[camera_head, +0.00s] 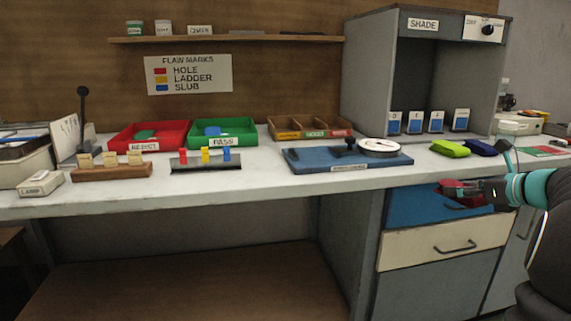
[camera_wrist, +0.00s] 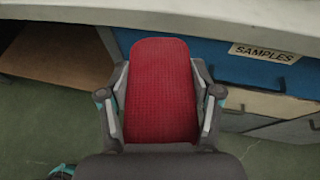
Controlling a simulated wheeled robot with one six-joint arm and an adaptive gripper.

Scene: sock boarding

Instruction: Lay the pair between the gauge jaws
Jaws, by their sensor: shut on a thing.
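A red knitted pair (camera_wrist: 162,88) sits upright between the fingers of my gripper (camera_wrist: 160,72), which is shut on its sides. In the head view my gripper (camera_head: 464,192) holds the red pair in front of the blue drawer, below the bench top. The gauge is a blue board (camera_head: 307,164) with a black post or jaw (camera_head: 350,144) and a white round dial (camera_head: 378,146). It lies on the bench, left of and above my gripper in the picture. No pair shows on it, though its jaws are too small to make out well.
A green pair (camera_head: 450,148) and a dark blue pair (camera_head: 480,147) lie right of the gauge. The grey shade booth (camera_head: 365,80) stands behind. A red tray (camera_head: 125,143), green tray (camera_head: 247,140) and wooden divided box (camera_head: 285,134) stand left. The bench's front edge (camera_head: 250,192) is clear.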

